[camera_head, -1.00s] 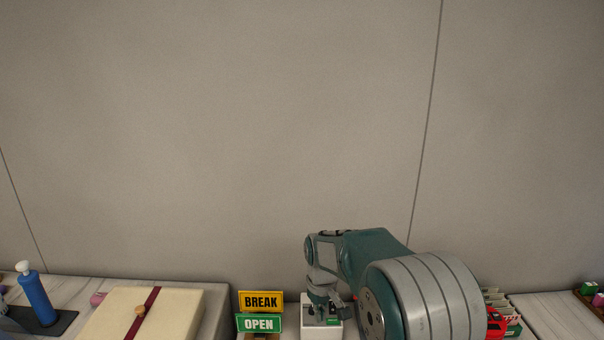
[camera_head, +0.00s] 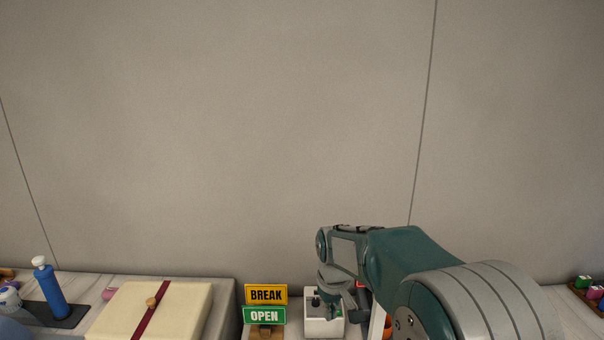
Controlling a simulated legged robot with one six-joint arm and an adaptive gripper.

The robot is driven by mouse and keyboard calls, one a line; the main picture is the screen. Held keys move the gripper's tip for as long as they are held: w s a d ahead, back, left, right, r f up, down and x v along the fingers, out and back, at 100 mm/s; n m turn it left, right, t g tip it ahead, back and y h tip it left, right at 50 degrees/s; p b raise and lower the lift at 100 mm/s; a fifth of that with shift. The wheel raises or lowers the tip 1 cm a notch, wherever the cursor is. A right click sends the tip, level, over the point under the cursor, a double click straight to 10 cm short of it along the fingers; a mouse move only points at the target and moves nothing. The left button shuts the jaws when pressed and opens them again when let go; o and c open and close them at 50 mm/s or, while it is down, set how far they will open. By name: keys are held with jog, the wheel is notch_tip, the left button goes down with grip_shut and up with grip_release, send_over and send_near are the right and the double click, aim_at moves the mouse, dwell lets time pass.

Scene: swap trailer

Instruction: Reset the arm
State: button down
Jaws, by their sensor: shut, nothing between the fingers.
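My arm reaches in from the lower right. Its wrist is bent down, and my gripper (camera_head: 330,312) hangs small below it, in front of a white box (camera_head: 312,327). The gripper is shut, with nothing held. The fingertips are hard to make out against the box, so I cannot tell how far above it they are.
A yellow BREAK sign (camera_head: 266,294) and a green OPEN sign (camera_head: 264,315) stand left of the gripper. A cream box (camera_head: 182,305) with a red band and a blue bottle (camera_head: 50,292) are farther left. A plain wall (camera_head: 220,140) rises behind.

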jog(key=s+d+r+m+t, duration=0.25)
jog(key=s+d+r, duration=0.25)
jog(key=s+r, duration=0.65)
jog(key=s+d+m+t, duration=0.2)
jog(key=s+d, duration=0.1)
jog(key=s, duration=1.2)
jog(key=shift+s+d+f+m, duration=0.25)
jog(key=shift+d+f+m, duration=0.05)
jog(key=shift+f+m, duration=0.1)
